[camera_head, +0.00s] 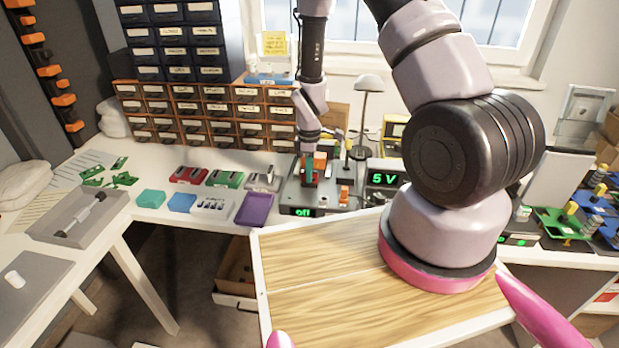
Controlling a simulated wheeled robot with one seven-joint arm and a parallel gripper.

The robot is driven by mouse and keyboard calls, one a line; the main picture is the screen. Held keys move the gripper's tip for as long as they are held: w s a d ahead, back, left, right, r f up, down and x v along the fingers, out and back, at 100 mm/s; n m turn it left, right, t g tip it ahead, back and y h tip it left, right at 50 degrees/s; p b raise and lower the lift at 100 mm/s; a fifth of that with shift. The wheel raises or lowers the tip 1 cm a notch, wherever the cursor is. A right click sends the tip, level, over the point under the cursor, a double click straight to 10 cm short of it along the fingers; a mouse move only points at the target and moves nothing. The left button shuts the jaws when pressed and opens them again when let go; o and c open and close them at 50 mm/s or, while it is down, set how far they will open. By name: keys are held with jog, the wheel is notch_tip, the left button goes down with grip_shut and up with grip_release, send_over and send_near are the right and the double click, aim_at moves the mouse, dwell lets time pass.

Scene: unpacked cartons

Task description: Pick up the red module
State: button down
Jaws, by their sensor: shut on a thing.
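The red module (190,174) lies flat on the white table, left of a green module (224,178) and a grey one (262,181). My arm rises at the right, leaves the top of the picture and comes down again near the middle. The fingertips are too small to see clearly.
A purple tray (254,210), a white tray (212,207) and blue and teal boxes (181,203) line the front edge. Drawer cabinets (208,112) stand behind. A lamp (369,84) and a "5 V" display (385,178) stand right of the gripper.

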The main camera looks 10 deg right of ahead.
jog(key=shift+r, duration=0.1)
dwell(0.3)
notch_tip(320, 180, up, 10)
jog(key=shift+f, duration=0.1)
dwell(0.4)
